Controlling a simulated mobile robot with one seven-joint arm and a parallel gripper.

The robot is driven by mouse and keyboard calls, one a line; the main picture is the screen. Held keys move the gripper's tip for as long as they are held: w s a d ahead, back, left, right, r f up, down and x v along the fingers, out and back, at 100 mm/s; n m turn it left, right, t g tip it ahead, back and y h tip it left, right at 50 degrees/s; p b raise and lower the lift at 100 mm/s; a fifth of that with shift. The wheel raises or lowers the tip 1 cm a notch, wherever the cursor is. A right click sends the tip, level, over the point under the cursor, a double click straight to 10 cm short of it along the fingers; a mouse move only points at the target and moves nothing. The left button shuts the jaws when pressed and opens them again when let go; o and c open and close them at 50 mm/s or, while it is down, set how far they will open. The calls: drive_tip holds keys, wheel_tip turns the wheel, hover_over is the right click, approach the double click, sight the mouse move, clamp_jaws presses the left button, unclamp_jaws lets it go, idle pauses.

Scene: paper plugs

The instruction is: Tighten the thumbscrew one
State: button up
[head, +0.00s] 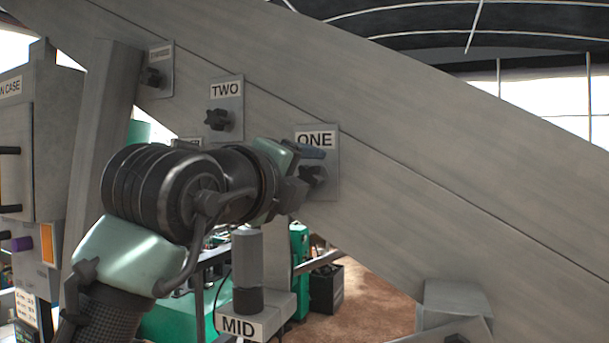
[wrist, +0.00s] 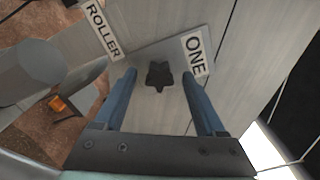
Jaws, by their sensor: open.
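The thumbscrew one (wrist: 159,76) is a dark lobed knob on a grey plate labelled ONE (head: 330,180), fixed to a large sloping grey beam. In the wrist view the knob shows between and beyond the two blue fingers of my gripper (wrist: 158,92). The fingers are open, one on each side of it, with gaps on both sides. In the head view my gripper (head: 314,165) reaches the plate from the left, and the knob there is partly hidden by it. I cannot tell how deep the fingertips are around the knob.
Thumbscrew two (head: 219,119) and another knob (head: 151,77) sit on plates up the beam to the left. A ROLLER label (wrist: 102,30) is close by in the wrist view. A post with a MID label (head: 240,327) stands below my arm. A grey case stands at far left.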

sight(306, 177)
drive_tip(key=shift+b+v, duration=0.8)
drive_tip(key=shift+v, duration=1.25)
drive_tip(key=shift+d, duration=0.1)
drive_tip(key=n+p, duration=0.1)
drive_tip(key=n, duration=0.5)
drive_tip(key=shift+n, duration=0.4)
drive_tip(key=n+p, duration=0.2)
drive_tip(key=n, duration=0.4)
drive_tip(key=shift+r, duration=0.1)
drive_tip(key=n+p, duration=0.2)
drive_tip(key=n, duration=0.4)
drive_tip(key=n+p, duration=0.1)
drive_tip(key=n, duration=0.2)
drive_tip(key=shift+p, duration=0.3)
drive_tip(key=shift+n, duration=1.2)
